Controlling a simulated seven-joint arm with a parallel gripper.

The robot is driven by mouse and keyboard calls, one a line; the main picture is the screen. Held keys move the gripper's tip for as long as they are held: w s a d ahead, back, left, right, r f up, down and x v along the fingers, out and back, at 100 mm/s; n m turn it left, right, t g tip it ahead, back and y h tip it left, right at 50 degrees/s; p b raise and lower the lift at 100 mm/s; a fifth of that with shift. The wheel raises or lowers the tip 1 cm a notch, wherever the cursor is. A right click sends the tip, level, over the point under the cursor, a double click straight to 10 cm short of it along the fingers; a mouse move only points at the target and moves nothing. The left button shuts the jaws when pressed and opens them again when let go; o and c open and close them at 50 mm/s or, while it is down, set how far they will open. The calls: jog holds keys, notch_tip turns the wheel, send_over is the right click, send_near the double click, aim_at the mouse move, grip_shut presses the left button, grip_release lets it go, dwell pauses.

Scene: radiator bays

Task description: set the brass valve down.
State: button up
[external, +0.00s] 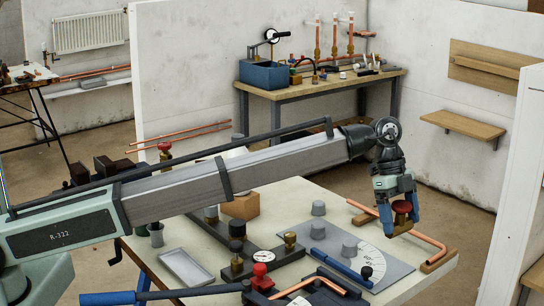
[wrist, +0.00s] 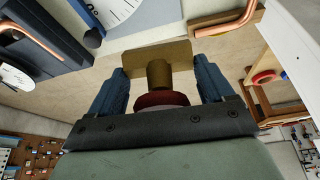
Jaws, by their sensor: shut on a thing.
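The brass valve (external: 401,222) has a red round handle and a brass body with a flat, wider end. My gripper (external: 398,203) is shut on it, with one blue finger on each side. In the wrist view the valve (wrist: 158,74) sits between the fingertips, its red handle toward the palm and its flat brass end pointing away. In the external view it hangs at the right side of the workbench (external: 310,190), near the bent copper pipe. I cannot tell the exact gap below it.
A grey mat (external: 340,248) with a white dial, grey cylinders and a blue-handled tool lies left of the valve. A bent copper pipe on wood (external: 428,243) lies close by at the right edge. A dark fixture (external: 300,290) with a red-topped valve (external: 262,276) stands in front.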

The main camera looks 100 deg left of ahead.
jog(key=s+a+n+y, duration=0.1)
jog(key=s+a+n, duration=0.1)
jog(key=s+a, duration=0.75)
jog(key=s+a+r+n+t, duration=0.1)
jog(key=s+a, duration=0.4)
jog(key=a, duration=0.9)
jog(key=s+a+n+y, duration=0.1)
jog(key=s+a+n, duration=0.1)
jog(key=s+a, duration=0.75)
jog(key=s+a+n+y, duration=0.1)
jog(key=s+a+n, duration=0.1)
jog(key=s+a, duration=0.65)
jog(key=s+a+n, duration=0.1)
jog(key=s+a, duration=0.5)
jog(key=s, duration=0.6)
jog(key=s+f+n+g+y, duration=0.15)
jog(key=s+n+y, duration=0.35)
jog(key=s+n, duration=1.15)
jog(key=shift+m+g, duration=0.35)
jog(key=shift+m, duration=0.2)
jog(key=shift+s+a+f, duration=0.1)
jog(key=shift+s+f, duration=0.1)
jog(key=shift+f, duration=1.4)
jog(key=shift+s+a+f, duration=0.1)
jog(key=shift+s+f, duration=0.15)
jog(key=shift+f, duration=1.35)
jog(key=shift+s+a+f, duration=0.1)
jog(key=shift+s+f, duration=0.1)
jog(key=shift+f, duration=1.4)
jog(key=shift+f, duration=0.1)
